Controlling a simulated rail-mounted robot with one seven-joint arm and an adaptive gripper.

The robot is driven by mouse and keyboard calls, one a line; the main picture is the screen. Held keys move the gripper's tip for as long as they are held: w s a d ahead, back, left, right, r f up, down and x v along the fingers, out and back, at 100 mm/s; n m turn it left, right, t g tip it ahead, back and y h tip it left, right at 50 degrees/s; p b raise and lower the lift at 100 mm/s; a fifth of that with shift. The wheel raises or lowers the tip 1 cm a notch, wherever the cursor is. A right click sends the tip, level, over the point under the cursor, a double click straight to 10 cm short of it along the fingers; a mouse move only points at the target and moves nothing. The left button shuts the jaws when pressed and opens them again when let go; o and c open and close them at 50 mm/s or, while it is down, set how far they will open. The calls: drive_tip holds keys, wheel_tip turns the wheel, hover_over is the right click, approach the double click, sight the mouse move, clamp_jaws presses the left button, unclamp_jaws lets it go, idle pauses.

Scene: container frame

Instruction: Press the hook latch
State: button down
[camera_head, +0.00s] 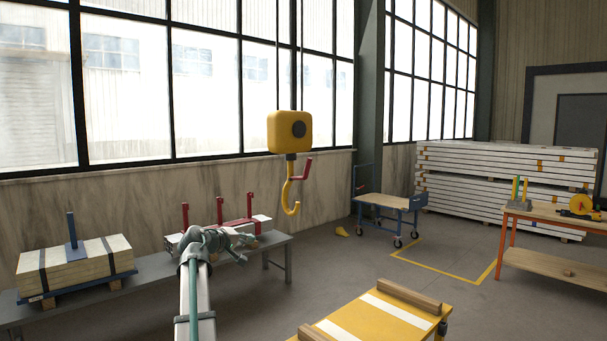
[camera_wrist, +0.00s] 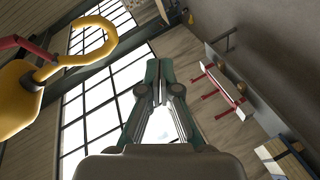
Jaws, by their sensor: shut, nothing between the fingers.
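A yellow hoist block (camera_head: 289,131) hangs from cables, with a yellow hook (camera_head: 287,197) below it. A red latch lever (camera_head: 304,168) sticks out to the right from the neck of the hook. In the wrist view the hook (camera_wrist: 101,40), the block (camera_wrist: 17,103) and the red latch (camera_wrist: 16,43) are at the upper left. My gripper (camera_head: 246,248) is below and left of the hook in the head view, apart from it.
A grey bench (camera_head: 276,240) holds a strapped plank stack (camera_head: 75,270) and a white piece with red clamps (camera_head: 262,222). A yellow platform (camera_head: 372,325) is in front. A blue cart (camera_head: 390,201), white stacked panels (camera_head: 500,160) and a workbench (camera_head: 545,214) stand right. Air around the hook is clear.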

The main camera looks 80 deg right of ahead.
drive_tip(key=s+d+r+g+h, duration=0.1)
drive_tip(key=s+r, duration=0.4)
drive_tip(key=r, duration=0.7)
drive_tip(key=s+d+r+g+h, duration=0.1)
drive_tip(key=s+r+g, duration=0.2)
drive_tip(key=r, duration=0.9)
drive_tip(key=s, duration=0.2)
drive_tip(key=shift+s+d+m, duration=0.15)
drive_tip(key=shift+s+m, duration=0.15)
drive_tip(key=shift+m, duration=0.1)
drive_tip(key=shift+d, duration=0.1)
drive_tip(key=p+x, duration=0.3)
drive_tip(key=x, duration=0.7)
drive_tip(key=shift+f, duration=0.2)
